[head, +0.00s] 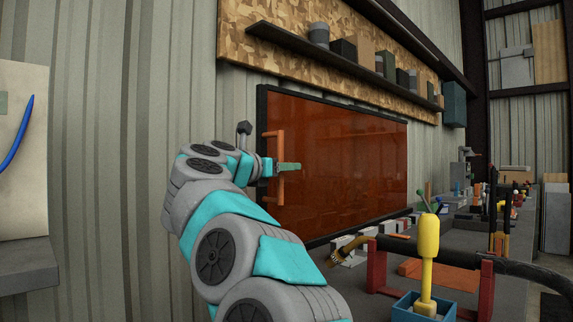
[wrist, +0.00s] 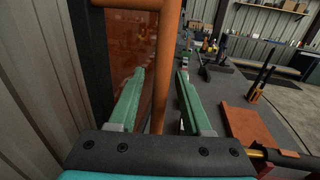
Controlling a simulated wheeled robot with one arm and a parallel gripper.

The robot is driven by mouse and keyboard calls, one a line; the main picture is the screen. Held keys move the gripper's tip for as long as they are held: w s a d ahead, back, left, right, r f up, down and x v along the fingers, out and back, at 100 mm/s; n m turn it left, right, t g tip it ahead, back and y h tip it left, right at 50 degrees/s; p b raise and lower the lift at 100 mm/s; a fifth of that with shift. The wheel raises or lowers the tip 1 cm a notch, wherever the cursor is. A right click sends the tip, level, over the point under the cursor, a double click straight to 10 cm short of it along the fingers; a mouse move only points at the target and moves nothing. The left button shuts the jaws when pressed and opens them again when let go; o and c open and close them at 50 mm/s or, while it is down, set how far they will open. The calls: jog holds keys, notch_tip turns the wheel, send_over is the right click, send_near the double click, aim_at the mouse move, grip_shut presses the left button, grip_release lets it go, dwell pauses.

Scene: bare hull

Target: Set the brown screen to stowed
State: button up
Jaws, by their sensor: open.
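The brown screen (head: 345,160) is a translucent panel in a dark frame, standing against the corrugated wall above the workbench. An orange bar handle (head: 280,185) is on its left side. My gripper (head: 290,167) is at this handle. In the wrist view my gripper (wrist: 160,85) is open, with one green finger on each side of the upright handle bar (wrist: 166,70). I cannot tell whether either finger touches the bar. Part of the screen (wrist: 120,45) shows behind the left finger.
A shelf (head: 340,62) with several boxes and cans runs above the screen. The workbench (head: 470,235) at right holds a yellow-handled tool (head: 428,255) in a blue tray, a dark hose, red brackets and several small tools. The corrugated wall (wrist: 35,90) is close on the left.

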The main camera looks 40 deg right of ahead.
jog(key=shift+x, duration=0.8)
grip_shut()
dwell(0.9)
